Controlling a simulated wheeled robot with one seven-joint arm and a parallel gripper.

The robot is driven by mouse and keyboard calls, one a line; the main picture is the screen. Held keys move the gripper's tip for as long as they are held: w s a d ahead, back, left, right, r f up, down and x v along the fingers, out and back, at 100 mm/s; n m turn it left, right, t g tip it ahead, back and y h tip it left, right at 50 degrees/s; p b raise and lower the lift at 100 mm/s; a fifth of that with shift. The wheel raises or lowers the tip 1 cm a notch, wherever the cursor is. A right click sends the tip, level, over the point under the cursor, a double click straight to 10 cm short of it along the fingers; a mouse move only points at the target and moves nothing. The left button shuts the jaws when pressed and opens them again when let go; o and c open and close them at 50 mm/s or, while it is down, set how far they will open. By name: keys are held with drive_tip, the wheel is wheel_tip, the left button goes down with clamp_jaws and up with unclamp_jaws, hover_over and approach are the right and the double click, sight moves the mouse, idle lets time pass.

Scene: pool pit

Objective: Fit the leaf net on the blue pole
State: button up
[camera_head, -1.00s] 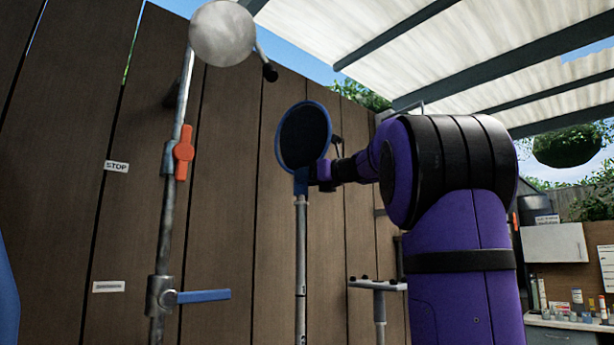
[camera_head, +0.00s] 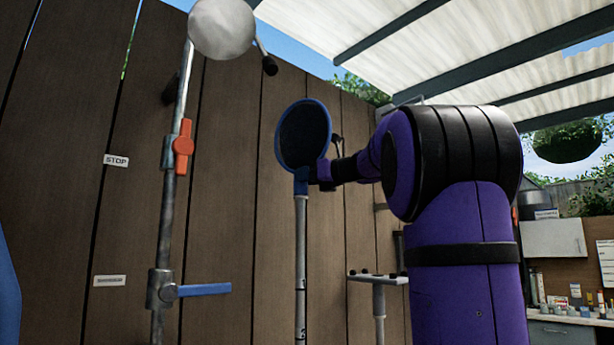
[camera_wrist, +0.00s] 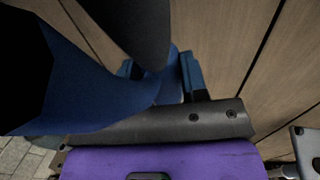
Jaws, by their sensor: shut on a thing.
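The leaf net (camera_head: 303,136) has a round blue rim and dark mesh. In the head view it stands upright, its blue socket (camera_head: 301,182) in line with the top of a pale grey pole (camera_head: 301,255). Socket and pole top appear to meet; how far one sits in the other I cannot tell. My gripper (camera_head: 318,173) is at the net's lower right, shut on its blue neck. In the wrist view my gripper (camera_wrist: 168,78) has its jaws around a blue part, and the net (camera_wrist: 95,95) fills the upper left, hiding much of the grip.
A wooden fence (camera_head: 230,200) stands behind. At left is a metal pipe (camera_head: 170,230) with an orange handle (camera_head: 183,147), a blue lever (camera_head: 204,290) and a pale globe (camera_head: 222,27). A small stand (camera_head: 378,281) is right of the pole. A workbench (camera_head: 565,328) is at far right.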

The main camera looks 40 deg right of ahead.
idle(0.3)
drive_tip(key=o, duration=1.6)
drive_tip(key=v, duration=1.1)
idle(0.4)
idle(0.5)
